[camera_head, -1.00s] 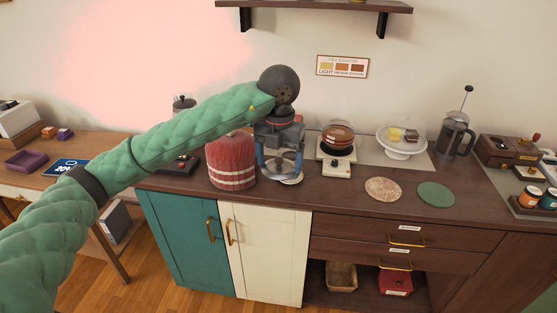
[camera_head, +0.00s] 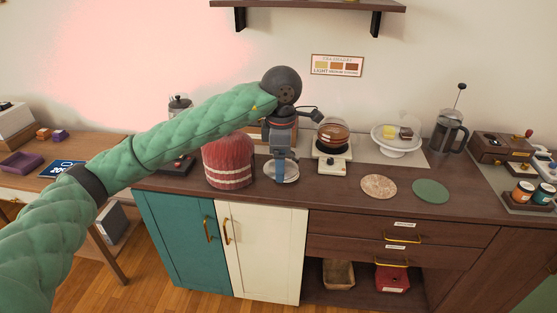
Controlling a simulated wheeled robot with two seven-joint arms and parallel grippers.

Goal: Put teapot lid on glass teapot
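My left gripper (camera_head: 280,180) reaches down over the counter, fingers seen nearly edge-on, so its opening is unclear. A pale round dish (camera_head: 291,172) lies behind and around the fingertips. I cannot make out a separate teapot lid there; the gripper may hide it. A round glass vessel with brown contents, apparently the glass teapot (camera_head: 333,132), stands on a white base (camera_head: 332,161) just right of the gripper. Its top is too small to read clearly. My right gripper is not in view.
A red ribbed cover (camera_head: 228,162) stands close left of the gripper. A cake stand (camera_head: 397,146), a French press (camera_head: 449,135) and two round mats, speckled (camera_head: 379,187) and green (camera_head: 431,191), lie to the right. The counter front (camera_head: 325,190) is clear.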

